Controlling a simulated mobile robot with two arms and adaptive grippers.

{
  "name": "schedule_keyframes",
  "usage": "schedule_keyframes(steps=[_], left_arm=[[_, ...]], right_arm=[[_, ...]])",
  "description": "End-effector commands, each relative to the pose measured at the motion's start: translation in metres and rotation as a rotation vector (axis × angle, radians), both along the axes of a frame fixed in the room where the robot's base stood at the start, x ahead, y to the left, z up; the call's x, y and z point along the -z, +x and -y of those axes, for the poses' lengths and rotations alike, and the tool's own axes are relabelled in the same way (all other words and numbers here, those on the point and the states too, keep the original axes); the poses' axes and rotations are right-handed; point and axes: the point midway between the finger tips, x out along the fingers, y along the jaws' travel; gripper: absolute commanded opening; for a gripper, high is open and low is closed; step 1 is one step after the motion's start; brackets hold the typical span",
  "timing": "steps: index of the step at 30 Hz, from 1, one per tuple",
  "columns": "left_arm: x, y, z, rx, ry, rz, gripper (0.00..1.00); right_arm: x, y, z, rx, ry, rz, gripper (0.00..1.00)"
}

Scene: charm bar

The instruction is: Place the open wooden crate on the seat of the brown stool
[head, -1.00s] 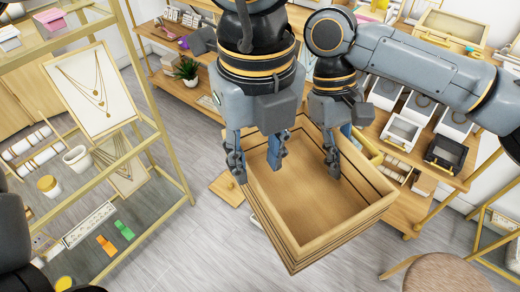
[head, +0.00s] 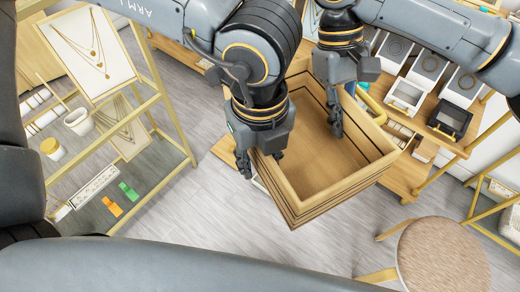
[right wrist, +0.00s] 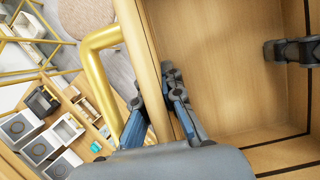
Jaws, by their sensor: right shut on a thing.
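The open wooden crate (head: 325,205) is held up off the floor in the middle of the head view, its empty inside facing up. My right gripper (head: 336,122) is shut on the crate's far wall; the right wrist view shows its fingers (right wrist: 158,112) on either side of the rim. My left gripper (head: 262,165) is at the crate's left wall, one finger outside and one inside; whether it grips cannot be told. A finger of it shows inside the crate in the right wrist view (right wrist: 292,51). The brown stool (head: 443,258) stands at the lower right, its round seat bare and apart from the crate.
A glass display shelf (head: 120,165) with jewellery stands at the left. A wooden shelf with several boxes and a black case (head: 450,118) is behind the crate at the right. A gold-framed stand (head: 490,190) is beyond the stool. Grey floor (head: 200,215) is clear left of the crate.

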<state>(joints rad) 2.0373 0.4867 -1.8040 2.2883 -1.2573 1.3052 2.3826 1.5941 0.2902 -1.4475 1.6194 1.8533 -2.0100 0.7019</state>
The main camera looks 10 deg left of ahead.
Motion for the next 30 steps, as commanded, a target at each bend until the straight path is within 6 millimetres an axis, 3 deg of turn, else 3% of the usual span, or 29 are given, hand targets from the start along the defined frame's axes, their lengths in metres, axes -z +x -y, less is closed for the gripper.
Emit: schedule_keyframes(steps=[3, 8, 15, 18, 20, 30], left_arm=[[-0.0003, -0.0001, 0.0001, 0.0, 0.0, 0.0, 0.33], [-0.0006, 0.0, 0.0002, 0.0, 0.0, 0.0, 0.0], [-0.0011, 0.0007, 0.001, 0.0, -0.003, 0.002, 0.0], [-0.002, 0.0012, 0.0016, 0.001, -0.006, 0.005, 0.0], [-0.0019, 0.001, 0.0015, 0.001, -0.005, 0.004, 0.0], [-0.0015, 0.0007, 0.0009, 0.0, -0.003, 0.002, 0.0]], right_arm=[[-0.0009, 0.0, -0.0003, -0.001, 0.002, 0.0, 0.0], [-0.0009, 0.0, -0.0003, -0.001, 0.002, 0.0, 0.0], [-0.0009, -0.0005, -0.001, -0.002, 0.004, 0.0, 0.0], [-0.0009, -0.0006, -0.0013, -0.002, 0.004, -0.001, 0.25], [-0.0008, -0.0005, -0.0011, -0.002, 0.004, 0.0, 0.34], [-0.003, 0.0009, -0.0009, 0.0, 0.001, 0.001, 0.34]])
